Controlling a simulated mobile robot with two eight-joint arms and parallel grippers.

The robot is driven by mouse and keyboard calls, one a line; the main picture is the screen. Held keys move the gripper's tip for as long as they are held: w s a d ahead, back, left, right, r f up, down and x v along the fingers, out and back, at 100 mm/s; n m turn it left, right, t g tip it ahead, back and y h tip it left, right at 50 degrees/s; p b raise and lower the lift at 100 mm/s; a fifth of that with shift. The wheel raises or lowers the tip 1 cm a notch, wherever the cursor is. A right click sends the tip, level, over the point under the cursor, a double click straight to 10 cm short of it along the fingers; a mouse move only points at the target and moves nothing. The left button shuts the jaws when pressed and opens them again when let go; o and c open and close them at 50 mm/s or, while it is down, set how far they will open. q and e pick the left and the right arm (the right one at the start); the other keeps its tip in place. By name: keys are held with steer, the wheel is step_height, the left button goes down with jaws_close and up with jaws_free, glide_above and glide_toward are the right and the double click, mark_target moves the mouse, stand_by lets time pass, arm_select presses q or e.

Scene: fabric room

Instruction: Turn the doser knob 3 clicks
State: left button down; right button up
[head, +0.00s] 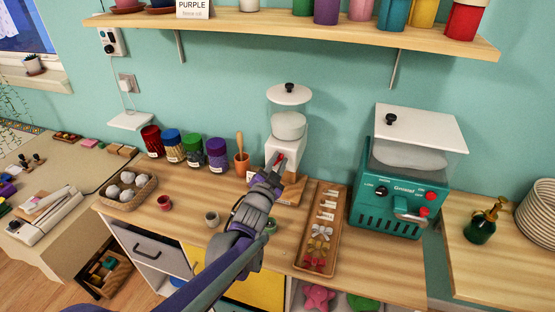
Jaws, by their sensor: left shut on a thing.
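The doser (289,95) stands against the teal wall at the back of the wooden counter. It has a white lid with a black handle, a clear hopper with white contents and a white body. My left arm comes in from the bottom left. The gripper hides most of the knob and the lower front of the doser. My right gripper is not in view.
A teal grinder (388,210) stands to the right. A wooden tray (314,262) with bows and small cards lies right of my arm. Several lidded jars (194,150), a mortar (241,164), a basket (128,190) and small cups (212,219) are left. A shelf (300,26) overhangs the back.

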arm_select(q)
steer(key=m+p, duration=0.1)
steer(key=m, duration=0.2)
steer(key=m+p, duration=0.1)
steer(key=m, duration=0.3)
steer(key=f+m, duration=0.1)
steer(key=m, duration=0.2)
steer(key=shift+s+d+m+p, duration=0.1)
steer(key=shift+d+m+p, duration=0.15)
steer(key=shift+m+p, duration=0.15)
stand_by(0.4)
steer(key=c, duration=0.9)
jaws_free()
steer(key=shift+c, duration=0.2)
steer(key=b+v, duration=0.1)
steer(key=v, duration=0.9)
steer(key=shift+s+a, duration=0.15)
steer(key=shift+s, duration=0.25)
